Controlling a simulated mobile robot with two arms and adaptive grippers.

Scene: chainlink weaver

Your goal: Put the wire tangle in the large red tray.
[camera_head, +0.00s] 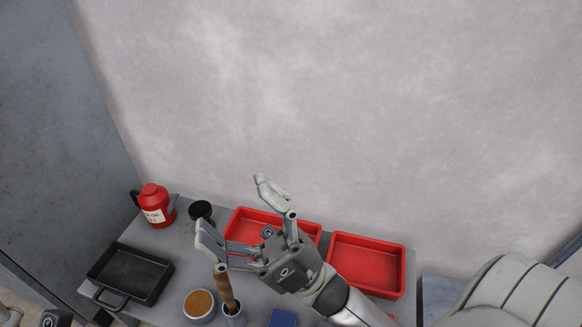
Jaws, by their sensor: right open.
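Two red trays sit side by side on the grey table. The left red tray (312,233) looks wider and is partly hidden behind my right gripper. The right red tray (367,266) looks smaller and empty. My right gripper (230,200) is open, its fingers spread toward the upper left, with nothing seen between them. It is in front of the left tray in the picture; its height above it is unclear. I see no wire tangle in view.
A red oil can (153,206), a dark cup (201,210), a black pan (130,274), an amber-filled cup (199,305) and a wooden-handled tool (224,287) in a holder stand on the left. A blue item (284,318) lies at the front. A wall rises behind.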

